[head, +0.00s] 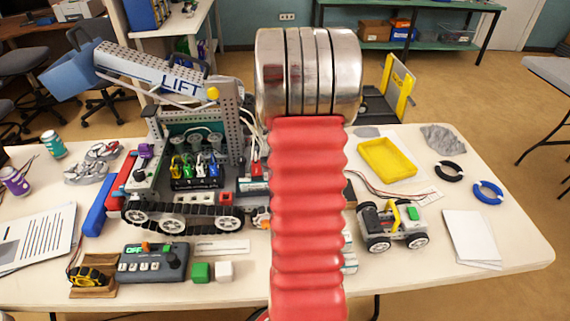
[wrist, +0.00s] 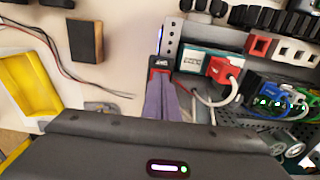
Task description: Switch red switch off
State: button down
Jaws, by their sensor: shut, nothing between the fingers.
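A small red-framed piece with a dark face and a pale mark (wrist: 160,62) sits at the end of the tracked robot model, in the upper middle of the wrist view. It looks like the red switch, but its marking and position are too small to read. My gripper (wrist: 163,82) shows there as narrow purple-grey fingers, shut and empty. Their tips overlap the lower edge of the red piece; I cannot tell whether they touch. In the head view my red arm hides the gripper and this piece.
The tracked model (head: 185,217) carries a red plug (wrist: 226,68) with a white cable beside the red piece. A yellow tray (head: 387,158), a small wheeled car (head: 392,227) and loose wires stand right of my arm. A control box (head: 152,264) with a green OFF sign stands front left.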

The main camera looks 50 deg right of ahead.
jog(key=shift+f, duration=0.7)
dwell(0.7)
notch_tip(320, 180, up, 7)
dwell(1.2)
dwell(0.5)
